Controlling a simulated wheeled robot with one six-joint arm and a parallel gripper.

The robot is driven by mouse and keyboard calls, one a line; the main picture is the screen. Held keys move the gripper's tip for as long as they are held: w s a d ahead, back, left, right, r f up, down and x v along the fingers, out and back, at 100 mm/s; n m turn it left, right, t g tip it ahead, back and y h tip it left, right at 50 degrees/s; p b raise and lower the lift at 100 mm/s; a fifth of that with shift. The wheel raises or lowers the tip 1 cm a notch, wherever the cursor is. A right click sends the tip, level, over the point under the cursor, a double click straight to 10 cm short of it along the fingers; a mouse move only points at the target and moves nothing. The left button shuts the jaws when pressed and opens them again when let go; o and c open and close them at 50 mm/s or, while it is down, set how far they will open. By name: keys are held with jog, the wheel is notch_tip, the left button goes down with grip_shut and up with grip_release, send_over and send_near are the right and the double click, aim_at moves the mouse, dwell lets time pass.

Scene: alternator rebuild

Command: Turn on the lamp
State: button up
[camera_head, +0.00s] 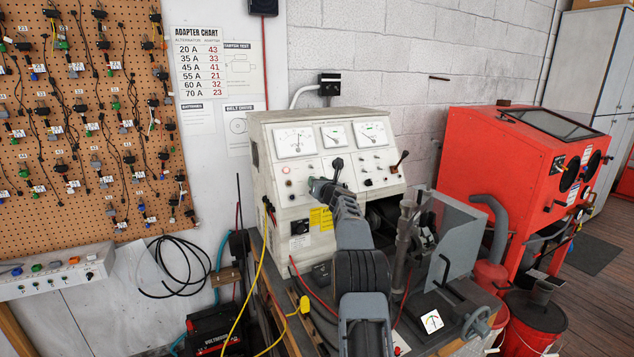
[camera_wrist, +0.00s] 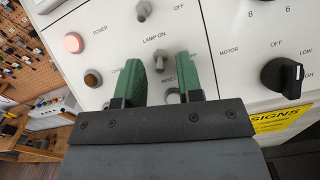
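A white test bench (camera_head: 272,150) with dial gauges fills the middle of the head view. Its panel is close up in the wrist view, with the printed words "LAMP ON" (camera_wrist: 154,37) and "OFF". One metal toggle switch (camera_wrist: 143,11) is above that label; another toggle (camera_wrist: 160,64) is below it. I cannot tell for certain which one the label belongs to. My gripper (camera_wrist: 158,58) is open, its two green fingers on either side of the lower toggle in the picture, with visible gaps. In the head view my gripper (camera_head: 319,187) is at the panel's lower left, partly hidden by my arm.
A pale pink round light (camera_wrist: 73,42) is by "POWER", with a brown button (camera_wrist: 93,78) below it. A black rotary knob (camera_wrist: 282,75) is at the right. A red cabinet (camera_head: 520,160) stands right of the bench.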

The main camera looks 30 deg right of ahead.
jog(key=shift+c, duration=0.5)
grip_shut()
jog(key=shift+a, duration=0.15)
jog(key=shift+r+p, duration=0.35)
jog(key=shift+p, duration=0.7)
jog(key=g+p, duration=0.1)
jog(key=p, duration=0.3)
jog(key=shift+r+g+y+p, duration=0.3)
jog(key=shift+r+p, duration=0.05)
jog(key=shift+r, duration=0.05)
jog(key=shift+w+f+g+p, duration=0.1)
jog(key=shift+g+p, duration=0.65)
jog(key=shift+g, duration=0.05)
jog(key=shift+w+d+g, duration=0.1)
jog(key=shift+d+g, duration=0.1)
jog(key=shift+g, duration=0.7)
jog(key=shift+r+g, duration=0.3)
jog(key=shift+g, duration=0.2)
